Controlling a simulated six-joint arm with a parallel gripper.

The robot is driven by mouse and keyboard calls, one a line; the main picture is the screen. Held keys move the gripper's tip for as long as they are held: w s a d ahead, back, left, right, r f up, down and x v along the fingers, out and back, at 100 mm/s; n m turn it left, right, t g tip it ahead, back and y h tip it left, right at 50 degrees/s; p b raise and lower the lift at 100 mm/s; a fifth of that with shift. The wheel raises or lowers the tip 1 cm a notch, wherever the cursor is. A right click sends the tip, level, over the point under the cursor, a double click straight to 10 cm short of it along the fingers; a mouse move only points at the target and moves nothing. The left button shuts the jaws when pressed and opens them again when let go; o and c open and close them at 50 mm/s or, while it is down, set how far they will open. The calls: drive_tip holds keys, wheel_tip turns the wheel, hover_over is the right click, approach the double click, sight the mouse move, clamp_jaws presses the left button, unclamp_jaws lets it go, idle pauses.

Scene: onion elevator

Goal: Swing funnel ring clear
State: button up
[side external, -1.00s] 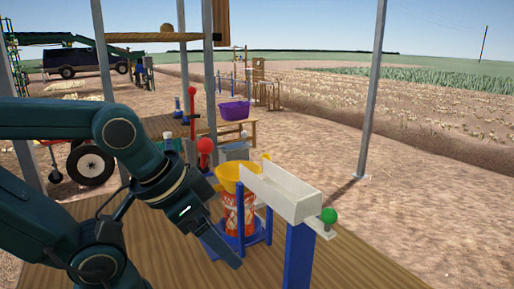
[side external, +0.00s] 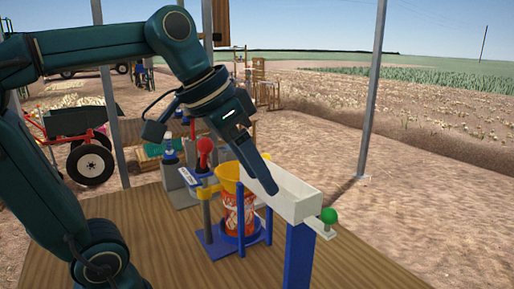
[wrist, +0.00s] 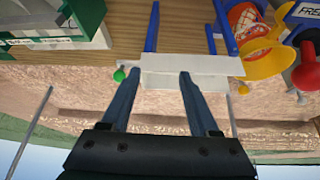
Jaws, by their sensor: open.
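The yellow funnel (side external: 229,173) sits over a red-and-white patterned bag or container (side external: 238,216) on a blue stand (side external: 222,243). A yellow piece (side external: 208,190) reaches left from the funnel to a post. The wrist view shows the funnel (wrist: 265,60) to the right of my fingers. My gripper (side external: 270,196) is open and appears empty, pointing down at the white trough (side external: 298,197). In the wrist view my two fingers (wrist: 158,78) are apart, with the trough (wrist: 215,65) beyond or between them. I cannot tell whether they touch it. My gripper hides part of the funnel's right side.
A green knob (side external: 328,216) is at the trough's right end. A red knob (side external: 204,146) stands behind the funnel. Blue legs (side external: 299,258) carry the trough. The wooden tabletop (side external: 150,245) is clear at the front left. A metal post (side external: 371,95) stands behind.

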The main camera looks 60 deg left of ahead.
drive_tip(key=w+a+r+n, duration=0.2)
drive_tip(key=w+a, duration=1)
drive_tip(key=a, duration=0.2)
drive_tip(key=shift+n+g, duration=0.5)
drive_tip(key=shift+n, duration=0.4)
drive_tip(key=a+f, duration=0.1)
drive_tip(key=a, duration=0.1)
drive_tip(key=a+f, duration=0.1)
drive_tip(key=a, duration=0.1)
drive_tip(key=a+f, duration=0.2)
drive_tip(key=shift+a+f, duration=0.1)
drive_tip(key=shift+a, duration=0.05)
drive_tip(key=shift+x, duration=2.5)
clamp_jaws()
